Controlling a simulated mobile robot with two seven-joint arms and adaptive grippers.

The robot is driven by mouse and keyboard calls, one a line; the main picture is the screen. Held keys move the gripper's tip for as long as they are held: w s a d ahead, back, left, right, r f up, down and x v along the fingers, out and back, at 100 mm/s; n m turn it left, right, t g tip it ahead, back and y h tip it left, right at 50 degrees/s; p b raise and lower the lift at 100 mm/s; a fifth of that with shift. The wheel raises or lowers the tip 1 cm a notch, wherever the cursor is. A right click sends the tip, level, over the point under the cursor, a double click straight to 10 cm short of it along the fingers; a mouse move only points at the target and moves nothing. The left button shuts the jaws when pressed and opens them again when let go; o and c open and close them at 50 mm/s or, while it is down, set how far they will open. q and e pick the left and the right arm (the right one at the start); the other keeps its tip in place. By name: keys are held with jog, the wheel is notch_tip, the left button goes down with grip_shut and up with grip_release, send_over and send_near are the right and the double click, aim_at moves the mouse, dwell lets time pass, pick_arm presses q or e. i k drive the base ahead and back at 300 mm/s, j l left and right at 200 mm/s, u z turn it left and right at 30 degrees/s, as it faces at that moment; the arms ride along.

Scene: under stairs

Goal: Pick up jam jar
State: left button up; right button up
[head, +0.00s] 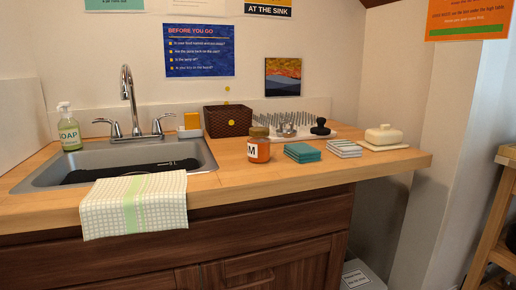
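The jam jar (258,148) stands upright on the wooden counter, right of the sink and in front of the brown woven basket. It has orange-red contents, a darker lid and a white label that shows an "M". Nothing covers its front. Neither of my grippers shows in the head view.
The wooden counter (230,183) has clear room in front of the jar. Teal coasters (302,153) and striped coasters (344,148) lie to its right, a butter dish (384,137) beyond. The basket (228,121), the sink (110,160) and a hanging towel (134,205) are left of it.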

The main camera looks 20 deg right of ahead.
aim_at(259, 142)
jog(key=k+l, duration=0.15)
jog(key=l, duration=0.15)
jog(key=k+l, duration=0.1)
jog(key=l, duration=0.25)
jog(key=k+l, duration=0.15)
jog(key=l, duration=0.15)
jog(key=k+l, duration=0.1)
jog(key=l, duration=0.25)
